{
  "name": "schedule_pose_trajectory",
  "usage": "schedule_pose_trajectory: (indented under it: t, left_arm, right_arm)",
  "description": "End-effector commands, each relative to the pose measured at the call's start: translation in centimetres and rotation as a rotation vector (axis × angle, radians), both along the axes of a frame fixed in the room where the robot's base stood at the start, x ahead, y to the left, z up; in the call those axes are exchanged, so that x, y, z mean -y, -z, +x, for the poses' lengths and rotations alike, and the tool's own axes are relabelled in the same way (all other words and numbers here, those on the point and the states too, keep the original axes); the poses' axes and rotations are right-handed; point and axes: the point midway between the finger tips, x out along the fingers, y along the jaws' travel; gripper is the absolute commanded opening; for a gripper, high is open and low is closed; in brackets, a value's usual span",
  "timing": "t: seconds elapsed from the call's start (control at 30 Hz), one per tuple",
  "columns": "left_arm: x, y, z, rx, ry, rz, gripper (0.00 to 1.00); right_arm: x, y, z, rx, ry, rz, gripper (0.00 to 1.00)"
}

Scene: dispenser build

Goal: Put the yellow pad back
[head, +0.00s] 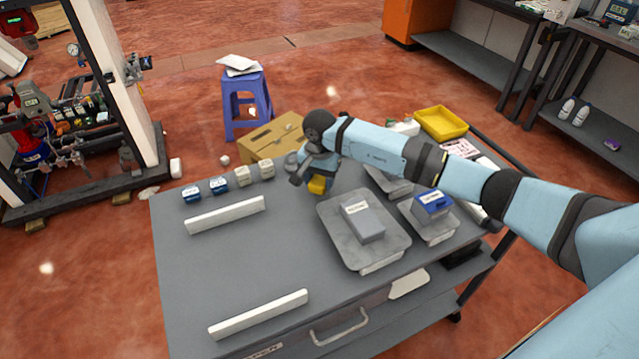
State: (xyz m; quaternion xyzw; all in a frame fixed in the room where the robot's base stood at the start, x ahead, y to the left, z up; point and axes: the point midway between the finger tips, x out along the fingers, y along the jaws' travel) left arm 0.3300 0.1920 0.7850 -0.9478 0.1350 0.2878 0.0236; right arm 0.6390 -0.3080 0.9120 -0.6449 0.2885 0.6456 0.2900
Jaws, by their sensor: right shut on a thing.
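My right arm comes in from the right, and my right gripper (317,176) is over the back middle of the grey table (215,285). It is shut on a small yellow block-like thing, which looks like the yellow pad (318,186). The gripper and wrist hide part of the pad. I cannot tell whether the pad touches the table. My left gripper is not in view.
Several small blue and beige blocks (241,176) line the table's back edge left of the gripper. Grey trays (335,245) holding a grey box (362,221) and a blue box (432,203) stand right. Two white bars (226,215) lie left. A cardboard box (270,139) and yellow bin (440,122) are behind.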

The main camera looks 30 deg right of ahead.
Motion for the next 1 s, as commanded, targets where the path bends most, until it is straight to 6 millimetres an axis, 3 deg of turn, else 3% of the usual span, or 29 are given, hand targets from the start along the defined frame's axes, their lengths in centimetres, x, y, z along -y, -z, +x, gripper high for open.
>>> schedule_pose_trajectory:
  t: [0.13,0.47,0.5,0.6,1.0]
  left_arm:
    - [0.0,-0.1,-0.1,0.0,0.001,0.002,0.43]
    - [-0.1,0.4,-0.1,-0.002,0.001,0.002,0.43]
    - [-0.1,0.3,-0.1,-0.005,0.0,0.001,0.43]
    - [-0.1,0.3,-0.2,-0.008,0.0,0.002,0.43]
    - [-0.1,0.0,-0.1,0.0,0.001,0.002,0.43]
  right_arm:
    - [0.0,2.0,0.0,-0.002,0.001,0.001,0.28]
    - [0.0,2.4,0.0,0.0,0.0,0.0,0.28]
    - [0.0,2.4,0.0,0.0,0.0,0.0,0.52]
    - [0.0,2.3,0.0,0.0,0.0,0.0,0.73]
    - [0.0,1.4,0.1,0.004,-0.001,0.001,0.73]
